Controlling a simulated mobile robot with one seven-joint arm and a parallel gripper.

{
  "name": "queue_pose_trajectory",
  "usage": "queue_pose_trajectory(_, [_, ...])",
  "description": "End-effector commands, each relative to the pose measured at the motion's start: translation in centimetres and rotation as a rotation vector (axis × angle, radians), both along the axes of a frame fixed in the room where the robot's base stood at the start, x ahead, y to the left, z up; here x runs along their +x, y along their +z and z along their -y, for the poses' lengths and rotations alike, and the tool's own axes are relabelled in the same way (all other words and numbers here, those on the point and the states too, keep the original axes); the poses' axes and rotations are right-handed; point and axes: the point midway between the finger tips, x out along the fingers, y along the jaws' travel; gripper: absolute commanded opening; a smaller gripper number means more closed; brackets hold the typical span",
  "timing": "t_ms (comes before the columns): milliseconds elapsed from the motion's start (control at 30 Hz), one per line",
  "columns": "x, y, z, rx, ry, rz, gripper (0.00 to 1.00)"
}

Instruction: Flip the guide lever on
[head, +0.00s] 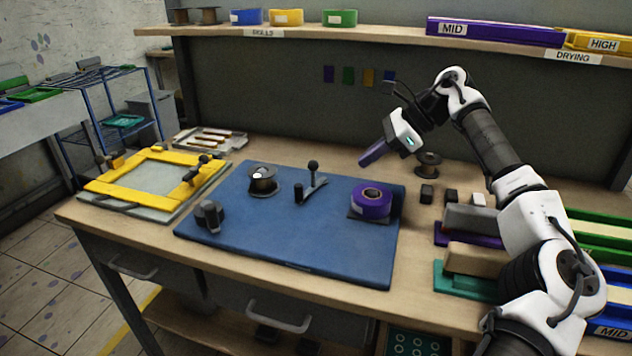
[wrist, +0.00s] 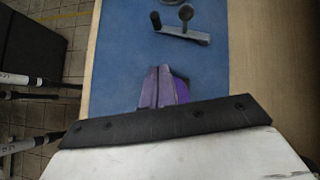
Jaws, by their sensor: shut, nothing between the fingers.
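The guide lever (head: 313,182) is a small dark post with a ball knob, on a grey flat bar with a short dark peg at one end. It stands on the blue mat (head: 330,247), left of a purple roll (head: 371,200). The lever also shows at the top of the wrist view (wrist: 183,34). My gripper (head: 366,160) has purple fingers, shut and empty, above the back right part of the mat, right of the lever and apart from it. In the wrist view the shut fingers (wrist: 160,76) point toward the lever.
A dark spool (head: 262,180) and a grey clamp-like piece (head: 209,214) sit on the mat's left side. A yellow frame (head: 120,176) lies at the table's left. Blocks and trays (head: 470,257) crowd the right. The mat's front is clear.

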Motion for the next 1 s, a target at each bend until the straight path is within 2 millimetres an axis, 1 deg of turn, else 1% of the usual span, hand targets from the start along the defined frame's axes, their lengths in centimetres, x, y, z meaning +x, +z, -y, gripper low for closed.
queue_pose_trajectory(167, [0.1,-0.3,-0.4,0.001,0.001,0.0,0.0])
queue_pose_trajectory(267, [0.1,-1.1,-1.2,0.002,0.003,-0.001,0.0])
queue_pose_trajectory(367, [0.2,-2.3,-2.5,0.002,0.004,-0.002,0.0])
queue_pose_trajectory(600, [0.5,-5.9,-6.2,0.002,0.004,-0.002,0.0])
queue_pose_trajectory(700, [0.6,-7.0,-7.7,0.003,0.004,0.0,0.0])
queue_pose_trajectory(733, [0.7,-6.8,-8.2,0.002,0.004,0.0,0.0])
queue_pose_trajectory(833, [0.8,-6.8,-9.7,0.002,0.004,0.001,0.0])
queue_pose_trajectory(1000, [1.0,-7.0,-10.9,0.002,0.0,0.0,0.0])
